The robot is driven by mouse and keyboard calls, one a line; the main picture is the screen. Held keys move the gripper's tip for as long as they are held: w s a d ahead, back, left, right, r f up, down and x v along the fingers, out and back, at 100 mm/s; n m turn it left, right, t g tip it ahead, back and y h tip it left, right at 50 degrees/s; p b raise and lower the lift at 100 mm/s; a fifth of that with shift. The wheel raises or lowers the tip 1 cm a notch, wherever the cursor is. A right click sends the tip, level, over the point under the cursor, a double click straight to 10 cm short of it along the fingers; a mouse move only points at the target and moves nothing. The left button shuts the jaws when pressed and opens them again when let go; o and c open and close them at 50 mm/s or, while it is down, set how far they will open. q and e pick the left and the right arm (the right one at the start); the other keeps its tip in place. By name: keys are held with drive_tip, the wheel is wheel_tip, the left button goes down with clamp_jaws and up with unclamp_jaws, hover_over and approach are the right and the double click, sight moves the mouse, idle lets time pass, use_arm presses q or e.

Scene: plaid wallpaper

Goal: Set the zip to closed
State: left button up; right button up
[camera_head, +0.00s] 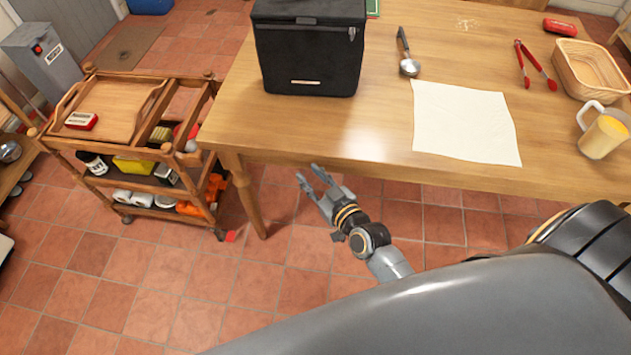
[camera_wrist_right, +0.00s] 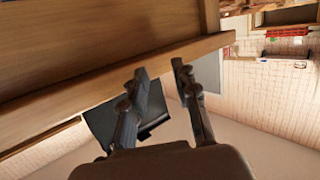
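A black box-shaped cooler bag (camera_head: 310,60) stands upright on the wooden table near its left end. The zip (camera_head: 300,24) runs along the bag's upper edge, and a small light tab (camera_head: 352,33) shows near its right corner. I cannot tell from here how far the zip is closed. My right gripper (camera_head: 316,174) is open and empty, in front of the table edge and below the bag, apart from it. Its two spread fingers also show in the right wrist view (camera_wrist_right: 160,68). My left gripper is not in view.
The wooden table (camera_head: 370,130) also holds a ladle (camera_head: 408,60), white cloth (camera_head: 465,120), red tongs (camera_head: 530,65), wicker basket (camera_head: 590,72) and yellow-filled mug (camera_head: 602,137). A wooden trolley (camera_head: 130,85) stands left. The tabletop before the bag is clear.

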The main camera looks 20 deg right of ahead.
drive_tip(key=shift+s+a+f, duration=0.1)
drive_tip(key=shift+s+f, duration=0.2)
drive_tip(key=shift+f, duration=0.25)
